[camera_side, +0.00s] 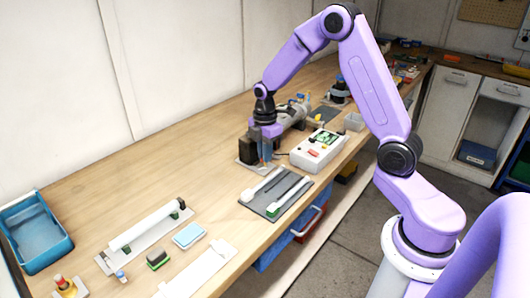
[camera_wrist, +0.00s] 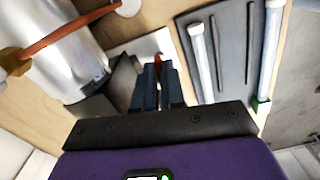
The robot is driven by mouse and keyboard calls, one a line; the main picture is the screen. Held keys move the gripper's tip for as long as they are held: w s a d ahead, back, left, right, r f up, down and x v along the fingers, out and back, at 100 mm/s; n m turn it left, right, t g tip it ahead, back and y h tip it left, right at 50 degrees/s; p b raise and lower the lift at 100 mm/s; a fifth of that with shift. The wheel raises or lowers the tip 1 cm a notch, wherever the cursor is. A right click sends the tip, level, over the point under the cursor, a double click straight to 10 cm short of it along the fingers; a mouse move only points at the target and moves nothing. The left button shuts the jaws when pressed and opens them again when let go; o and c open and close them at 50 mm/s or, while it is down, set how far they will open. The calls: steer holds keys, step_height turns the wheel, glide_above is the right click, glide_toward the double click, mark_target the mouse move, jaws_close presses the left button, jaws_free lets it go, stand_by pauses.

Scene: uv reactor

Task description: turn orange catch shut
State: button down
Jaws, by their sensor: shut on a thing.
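My gripper (camera_side: 266,156) points down at the near end of the UV reactor, a silver metal cylinder (camera_side: 294,118) on the bench. In the wrist view my gripper's two dark blue fingers (camera_wrist: 158,72) are close together. They are shut on the small orange-red catch (camera_wrist: 158,58), of which only a bit shows at the fingertips. The catch's angle is hidden by the fingers. The silver cylinder also shows in the wrist view (camera_wrist: 55,45), left of the fingers, with a dark block beside it.
A grey mat (camera_side: 271,204) with white tubes lies just in front of my gripper. A white meter box (camera_side: 318,150) stands to its right. An orange hose (camera_wrist: 75,30) crosses the cylinder. A blue bin (camera_side: 36,232) is at far left.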

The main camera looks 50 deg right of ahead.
steer(key=m, duration=0.4)
steer(key=shift+m, duration=0.3)
steer(key=m, duration=0.3)
steer(key=shift+m, duration=0.4)
steer(key=m, duration=0.4)
steer(key=shift+m, duration=1.7)
steer(key=c, duration=1.2)
jaws_free()
step_height(320, 180, up, 18)
steer(key=shift+f, duration=0.25)
